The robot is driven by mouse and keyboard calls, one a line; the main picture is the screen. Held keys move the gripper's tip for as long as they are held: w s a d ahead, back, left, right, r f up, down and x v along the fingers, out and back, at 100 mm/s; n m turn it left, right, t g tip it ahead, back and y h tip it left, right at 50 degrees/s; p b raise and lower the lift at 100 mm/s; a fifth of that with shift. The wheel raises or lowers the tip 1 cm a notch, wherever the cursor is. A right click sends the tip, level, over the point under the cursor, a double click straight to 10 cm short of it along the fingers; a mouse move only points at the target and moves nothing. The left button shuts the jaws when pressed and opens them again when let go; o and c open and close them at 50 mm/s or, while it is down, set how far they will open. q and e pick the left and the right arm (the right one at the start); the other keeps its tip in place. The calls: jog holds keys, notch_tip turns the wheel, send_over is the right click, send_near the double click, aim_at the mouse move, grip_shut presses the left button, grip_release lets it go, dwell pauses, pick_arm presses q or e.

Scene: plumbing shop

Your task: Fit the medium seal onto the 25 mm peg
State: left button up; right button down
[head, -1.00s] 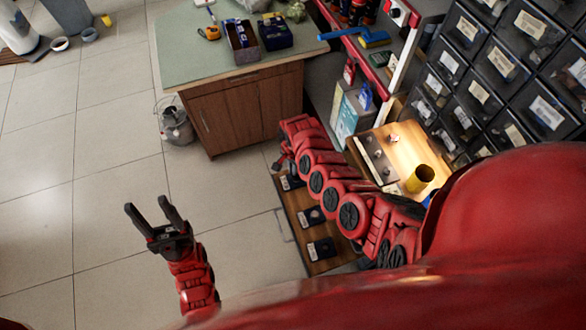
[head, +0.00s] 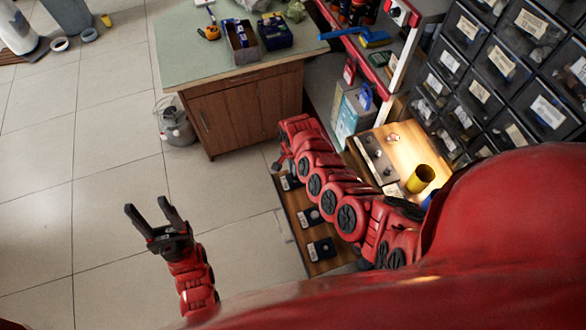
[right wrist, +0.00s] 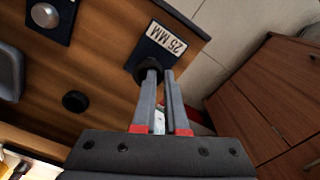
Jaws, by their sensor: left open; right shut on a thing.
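My right gripper (right wrist: 160,76) is shut on a black ring-shaped seal (right wrist: 147,70) at its fingertips. The seal is over the black plate labelled 25 MM (right wrist: 160,48) on the wooden board (right wrist: 112,65). The 25 mm peg is hidden, and I cannot tell whether the seal is around it or above it. Another black ring (right wrist: 75,101) lies on the board in the right wrist view. A plate with a rounded silver peg (right wrist: 45,14) is at upper left. In the head view, my left gripper (head: 148,206) is open and empty above the floor.
In the head view, the board (head: 292,202) lies beside my right arm. A lit wooden surface (head: 405,150) with a yellow cup (head: 420,178) is to its right. A green-topped cabinet (head: 235,100) stands behind, with a grey can (head: 178,125) beside it.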

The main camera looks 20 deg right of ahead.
jog(key=shift+r, duration=0.15)
jog(key=shift+r+p, duration=0.6)
jog(key=shift+r, duration=0.1)
dwell(0.7)
jog(key=shift+f+b, duration=1.25)
jog(key=shift+b, duration=0.15)
dwell(0.3)
jog(key=c, duration=1.2)
grip_release()
jog(key=shift+c, duration=0.2)
